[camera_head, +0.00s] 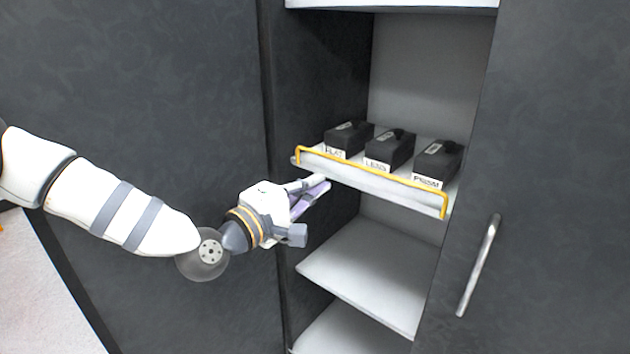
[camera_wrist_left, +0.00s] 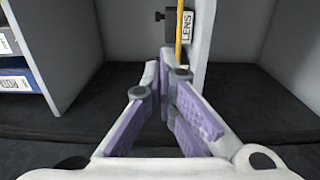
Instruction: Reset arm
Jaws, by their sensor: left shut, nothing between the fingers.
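My left arm comes in from the left in the head view. Its gripper (camera_head: 322,183) is shut and empty, just in front of and slightly below the left end of a white pull-out shelf (camera_head: 380,187) with a yellow rail. In the left wrist view the purple-padded fingers (camera_wrist_left: 168,68) come together at the tips with nothing between them. My right gripper is not in view.
Black boxes labelled FLAT (camera_head: 348,138), LENS (camera_head: 390,150) and PRISM (camera_head: 437,163) stand on the shelf. Lower white shelves (camera_head: 365,270) look empty. A dark door with a metal handle (camera_head: 479,265) is at right. Blue-labelled items (camera_wrist_left: 14,83) show at left in the wrist view.

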